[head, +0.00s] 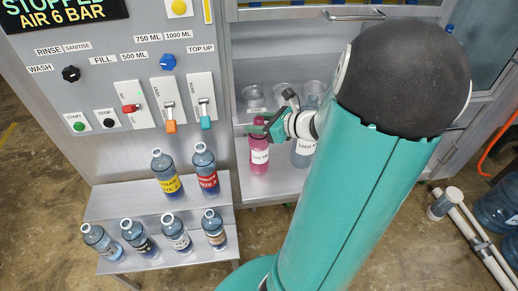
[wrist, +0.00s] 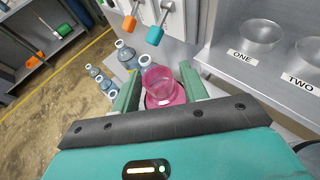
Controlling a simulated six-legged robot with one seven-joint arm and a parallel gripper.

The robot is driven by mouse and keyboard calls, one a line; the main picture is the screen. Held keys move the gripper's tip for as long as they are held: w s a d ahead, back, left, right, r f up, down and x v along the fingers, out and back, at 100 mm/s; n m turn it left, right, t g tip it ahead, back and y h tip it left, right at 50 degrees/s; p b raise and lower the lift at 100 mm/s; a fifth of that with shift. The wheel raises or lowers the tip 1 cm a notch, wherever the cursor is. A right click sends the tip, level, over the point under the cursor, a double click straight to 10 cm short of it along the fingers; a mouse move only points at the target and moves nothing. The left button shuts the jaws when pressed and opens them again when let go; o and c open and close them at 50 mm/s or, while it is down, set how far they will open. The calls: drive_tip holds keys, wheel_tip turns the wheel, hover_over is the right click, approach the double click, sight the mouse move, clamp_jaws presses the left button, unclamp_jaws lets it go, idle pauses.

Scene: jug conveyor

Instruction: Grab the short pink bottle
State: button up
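The pink bottle (head: 259,143) stands upright on the low shelf of the metal cabinet, with a white label on its front. In the wrist view the pink bottle (wrist: 165,98) is seen from above, its see-through top between my fingers. My gripper (head: 266,129) is at the bottle's upper part in the head view. In the wrist view my gripper (wrist: 160,82) is open, with one green finger on each side of the bottle and what look like narrow gaps. Contact is hard to judge. The bottle's lower part is hidden in the wrist view.
A grey bottle (head: 304,152) stands close to the right of the pink one. Several blue bottles (head: 166,175) stand on the stepped metal stand at left. Clear bowls (head: 282,93) sit on the shelf above. Orange (head: 171,125) and teal (head: 205,122) levers jut from the panel.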

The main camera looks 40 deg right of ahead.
clamp_jaws()
